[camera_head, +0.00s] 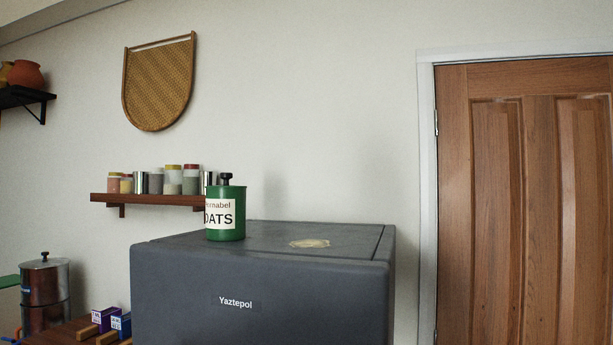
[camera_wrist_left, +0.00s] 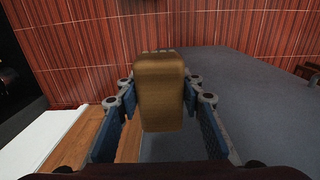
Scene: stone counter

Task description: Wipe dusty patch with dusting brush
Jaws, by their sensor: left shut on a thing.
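A pale, beige dusty patch (camera_head: 309,243) lies on the dark grey top of the fridge-like cabinet (camera_head: 262,290) in the head view. My left gripper (camera_wrist_left: 160,98) shows only in the left wrist view. Its two blue-padded fingers are shut on a brown, wooden-looking block, which seems to be the handle of the dusting brush (camera_wrist_left: 161,85). No bristles can be made out. The head view shows neither gripper, so how far the brush is from the patch cannot be told. My right gripper is in no view.
A green oats tin (camera_head: 226,213) stands on the cabinet top, left of the patch. A wall shelf (camera_head: 150,199) with several jars is behind it. A wooden door (camera_head: 525,200) is at the right. A metal pot (camera_head: 45,283) and small boxes (camera_head: 106,319) are lower left.

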